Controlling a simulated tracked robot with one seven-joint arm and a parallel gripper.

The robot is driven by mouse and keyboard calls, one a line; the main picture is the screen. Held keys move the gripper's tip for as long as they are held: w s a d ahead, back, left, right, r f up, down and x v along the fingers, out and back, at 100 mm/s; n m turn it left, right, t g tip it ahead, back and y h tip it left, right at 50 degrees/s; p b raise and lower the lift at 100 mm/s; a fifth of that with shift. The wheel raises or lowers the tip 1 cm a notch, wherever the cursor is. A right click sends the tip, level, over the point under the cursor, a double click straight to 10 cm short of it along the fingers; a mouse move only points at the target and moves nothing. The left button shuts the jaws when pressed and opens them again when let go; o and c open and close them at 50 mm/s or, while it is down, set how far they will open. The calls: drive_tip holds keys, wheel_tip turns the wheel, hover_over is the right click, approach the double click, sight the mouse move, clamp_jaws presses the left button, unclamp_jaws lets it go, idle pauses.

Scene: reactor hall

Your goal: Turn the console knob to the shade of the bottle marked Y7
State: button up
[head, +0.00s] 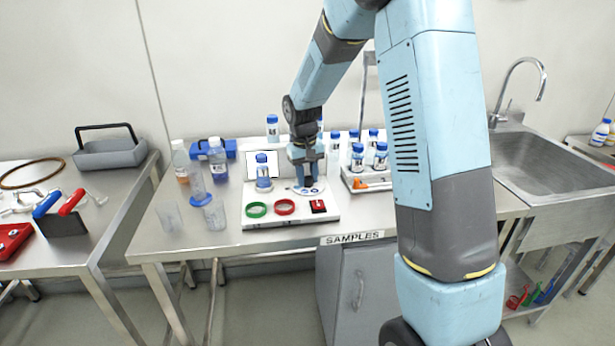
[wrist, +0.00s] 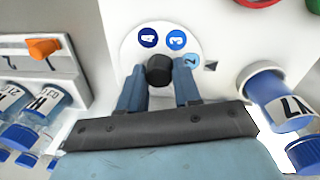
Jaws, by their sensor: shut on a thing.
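The console (head: 300,214) is a white panel on the steel bench. Its black knob (wrist: 160,70) is in the wrist view, in a white dial disc (wrist: 128,52) with numbered swatches: dark blue 4 (wrist: 148,37), mid blue 3 (wrist: 176,40) and light blue 2 (wrist: 193,61). A small dark triangle (wrist: 210,65) on the panel sits beside swatch 2. The bottle marked Y7 (wrist: 292,107) has a blue cap and blue contents; it stands left of the knob in the head view (head: 263,172). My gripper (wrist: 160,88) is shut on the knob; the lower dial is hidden.
A green ring (head: 257,210), a red ring (head: 285,206) and a red switch (head: 318,206) lie along the console front. A bottle rack (head: 352,183) with an orange slider (wrist: 44,47) stands close right. Glassware stands left; a sink (head: 550,160) is far right.

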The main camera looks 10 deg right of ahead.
drive_tip(key=m, duration=0.4)
drive_tip(key=shift+w+m, duration=0.15)
drive_tip(key=shift+m, duration=0.15)
drive_tip(key=shift+m+g, duration=0.3)
drive_tip(key=shift+m, duration=2)
drive_tip(key=o, duration=1.1)
drive_tip(key=shift+c, duration=0.2)
wheel_tip(320, 180, up, 14)
drive_tip(key=shift+w+a+f, duration=0.15)
drive_tip(key=shift+w+a, duration=0.2)
